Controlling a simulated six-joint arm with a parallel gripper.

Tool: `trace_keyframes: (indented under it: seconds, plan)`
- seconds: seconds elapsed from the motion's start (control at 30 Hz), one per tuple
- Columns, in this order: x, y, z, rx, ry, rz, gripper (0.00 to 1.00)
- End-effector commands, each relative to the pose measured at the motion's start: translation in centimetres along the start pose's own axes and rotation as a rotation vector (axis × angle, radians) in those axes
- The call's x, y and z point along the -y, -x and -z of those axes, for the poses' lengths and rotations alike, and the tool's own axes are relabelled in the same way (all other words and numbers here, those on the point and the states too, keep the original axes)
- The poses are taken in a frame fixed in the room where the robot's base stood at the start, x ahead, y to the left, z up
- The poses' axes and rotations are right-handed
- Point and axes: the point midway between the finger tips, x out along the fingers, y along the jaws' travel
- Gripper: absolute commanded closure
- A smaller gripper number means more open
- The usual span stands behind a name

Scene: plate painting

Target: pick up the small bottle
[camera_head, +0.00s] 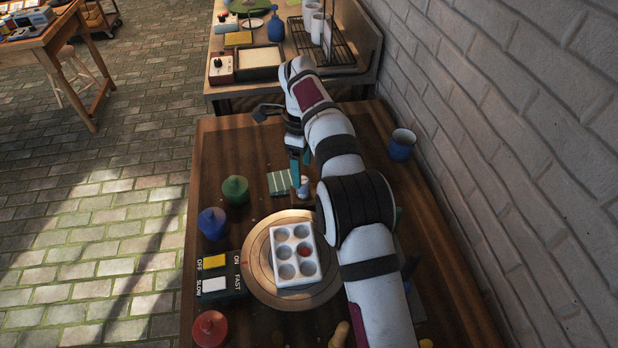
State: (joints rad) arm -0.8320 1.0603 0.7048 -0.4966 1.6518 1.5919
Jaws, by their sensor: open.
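A small pale bottle (303,188) with a bluish tint stands on the wooden table, just beyond the round turntable. My gripper (300,165) points down, with its teal fingertips close above and behind the bottle. The jaws are open. My arm hides part of the right side, and I cannot tell whether the bottle is between the fingers or in front of them.
A green striped pad (280,182) lies left of the bottle. Green (235,192), blue (212,224) and red (210,329) lidded pots line the left side. A white palette (276,262) sits on the turntable (258,285). A blue-white cup (401,146) stands right, near the brick wall.

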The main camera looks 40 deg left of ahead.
Motion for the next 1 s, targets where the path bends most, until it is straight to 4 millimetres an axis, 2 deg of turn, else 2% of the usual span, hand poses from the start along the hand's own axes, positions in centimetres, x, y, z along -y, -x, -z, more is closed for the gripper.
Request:
trace_keyframes:
  seconds: [0.1,0.23,0.5,0.83,1.0]
  plan:
    - [-0.1,-2.6,0.1,-0.001,0.0,-0.004,0.24]
    - [-0.1,-5.0,0.1,0.0,-0.002,-0.002,0.24]
    - [0.0,-5.6,0.1,0.001,-0.002,0.0,0.24]
    - [0.0,-5.5,0.1,0.001,-0.002,0.0,0.84]
    - [0.0,-5.5,0.1,0.002,-0.002,0.0,0.84]
